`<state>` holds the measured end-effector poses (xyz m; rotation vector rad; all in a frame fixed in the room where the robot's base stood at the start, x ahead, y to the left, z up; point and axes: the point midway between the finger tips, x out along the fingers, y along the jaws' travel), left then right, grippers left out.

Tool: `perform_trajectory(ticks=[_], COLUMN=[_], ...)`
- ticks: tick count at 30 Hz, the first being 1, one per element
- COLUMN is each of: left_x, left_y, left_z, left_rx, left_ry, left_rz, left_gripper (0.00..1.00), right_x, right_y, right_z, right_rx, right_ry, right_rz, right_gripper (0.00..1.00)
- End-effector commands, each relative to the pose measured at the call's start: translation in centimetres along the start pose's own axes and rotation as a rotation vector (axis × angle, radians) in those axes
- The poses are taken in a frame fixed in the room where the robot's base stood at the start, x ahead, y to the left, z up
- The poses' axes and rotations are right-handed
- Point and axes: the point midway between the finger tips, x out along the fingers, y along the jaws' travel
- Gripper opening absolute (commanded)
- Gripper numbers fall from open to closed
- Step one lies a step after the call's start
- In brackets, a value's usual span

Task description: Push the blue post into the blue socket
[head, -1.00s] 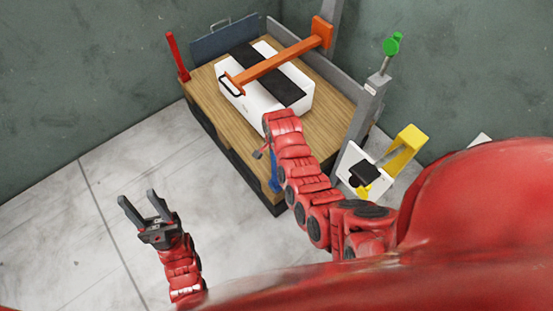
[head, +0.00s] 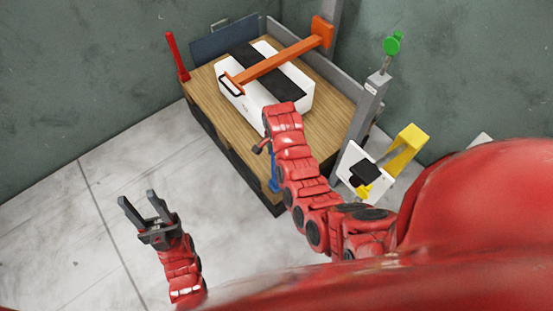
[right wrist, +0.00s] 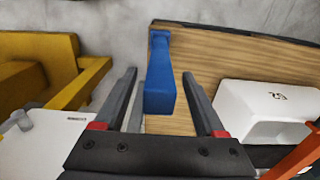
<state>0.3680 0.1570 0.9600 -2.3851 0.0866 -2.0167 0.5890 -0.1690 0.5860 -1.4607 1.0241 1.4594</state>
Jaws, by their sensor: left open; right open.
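The blue post (head: 273,172) stands at the near corner of the wooden platform in the head view, partly hidden by my right arm. In the right wrist view the blue post (right wrist: 160,85) shows between the two fingers of my right gripper (right wrist: 160,76), which is open. I cannot tell whether the fingers touch it. In the head view my right gripper is mostly hidden behind its own arm. I cannot make out a separate blue socket. My left gripper (head: 146,205) is open and empty over the floor, left of the platform.
The wooden platform (head: 215,107) carries a white case (head: 292,92) with a dark strip under an orange bar (head: 280,62). A red post (head: 177,57) stands at its left corner. A grey column (head: 365,110) with a green knob (head: 392,44) and a yellow part (head: 411,139) are at right.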

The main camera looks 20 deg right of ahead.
Motion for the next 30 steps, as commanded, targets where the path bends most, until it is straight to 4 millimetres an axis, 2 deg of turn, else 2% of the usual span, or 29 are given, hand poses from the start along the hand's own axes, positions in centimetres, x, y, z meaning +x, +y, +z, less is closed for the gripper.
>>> perform_trajectory(ticks=[7, 8, 9, 15, 21, 30], left_x=[-0.6, 1.3, 2.4, 5.4, 6.6, 6.6], left_y=[0.0, -0.1, -0.1, -0.3, -0.3, -0.3], left_z=[0.1, -0.2, -0.4, -0.9, -1.1, -1.1], left_rx=[0.0, 0.0, 0.0, 0.0, 0.0, 0.0], left_ry=[0.0, -0.001, 0.0, 0.0, 0.0, 0.0], left_rz=[0.0, 0.0, 0.0, 0.0, 0.0, 0.0], left_gripper=[0.47, 0.47, 0.47, 0.47, 0.47, 0.47], right_x=[-6.0, -7.8, -8.9, -12.4, -14.1, -14.2], right_y=[-0.2, -0.1, 0.0, 0.0, 0.0, 0.0], right_z=[0.0, 0.0, 0.0, 0.0, 0.0, 0.0], right_rx=[0.0, 0.002, 0.002, 0.001, 0.001, 0.0], right_ry=[0.004, 0.0, -0.001, -0.001, -0.001, 0.0], right_rz=[-0.01, -0.003, -0.001, 0.0, 0.001, 0.001], right_gripper=[0.72, 0.72, 0.72, 0.72, 0.72, 0.72])
